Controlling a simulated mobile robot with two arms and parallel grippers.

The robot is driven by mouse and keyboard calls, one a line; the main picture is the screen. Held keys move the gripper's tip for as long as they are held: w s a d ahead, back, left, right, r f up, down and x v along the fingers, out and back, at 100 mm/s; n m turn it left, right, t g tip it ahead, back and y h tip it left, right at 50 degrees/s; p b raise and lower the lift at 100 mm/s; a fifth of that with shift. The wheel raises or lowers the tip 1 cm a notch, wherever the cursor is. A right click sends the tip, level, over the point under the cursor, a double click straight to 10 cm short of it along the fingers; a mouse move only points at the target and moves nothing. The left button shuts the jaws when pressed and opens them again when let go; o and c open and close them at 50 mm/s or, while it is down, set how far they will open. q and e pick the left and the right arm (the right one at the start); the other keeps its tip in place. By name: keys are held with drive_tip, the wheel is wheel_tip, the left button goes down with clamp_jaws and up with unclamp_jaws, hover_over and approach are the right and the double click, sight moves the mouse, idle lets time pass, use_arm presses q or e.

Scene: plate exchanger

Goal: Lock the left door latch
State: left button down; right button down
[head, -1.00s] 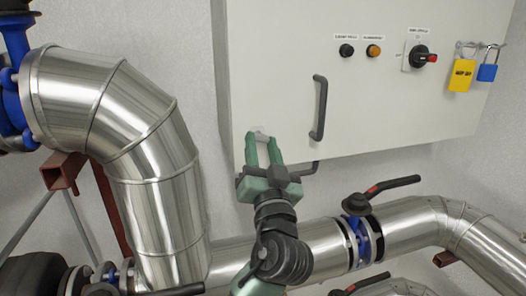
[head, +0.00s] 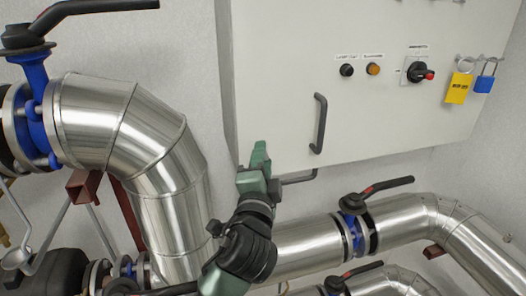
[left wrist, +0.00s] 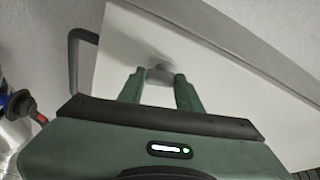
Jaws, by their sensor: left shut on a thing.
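The left door latch (left wrist: 159,73) is a small grey metal piece on the pale cabinet door (head: 285,60). In the left wrist view it sits between the fingertips. My left gripper (head: 259,150) is at the lower left corner of the door in the head view, with its fingers turned edge-on so that they hide the latch there. It also shows in the left wrist view (left wrist: 160,80), shut on the latch from both sides. My right gripper is in neither view.
A dark vertical handle (head: 319,123) stands out right of my left gripper. A selector switch (head: 418,72), a yellow tag (head: 458,88) and a blue padlock (head: 484,80) are farther right. Silver pipes (head: 150,130) with a black valve lever (head: 386,184) run left and below.

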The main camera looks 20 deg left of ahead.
use_arm(q)
drive_tip(key=shift+r+m+g+h, duration=0.15)
drive_tip(key=shift+m+g, duration=0.15)
drive_tip(key=shift+m, duration=0.45)
drive_tip(key=shift+m+g+h, duration=0.15)
drive_tip(key=shift+m+g, duration=0.15)
drive_tip(key=shift+m, duration=0.45)
drive_tip(key=c, duration=1)
unclamp_jaws()
drive_tip(key=shift+o, duration=0.2)
drive_tip(key=shift+s, duration=0.1)
drive_tip(key=s+d+b, duration=0.1)
drive_tip(key=s+b, duration=0.1)
drive_tip(key=s, duration=0.5)
drive_tip(key=shift+s+d+b, duration=0.25)
drive_tip(key=shift+d+b, duration=0.1)
drive_tip(key=shift+b, duration=0.05)
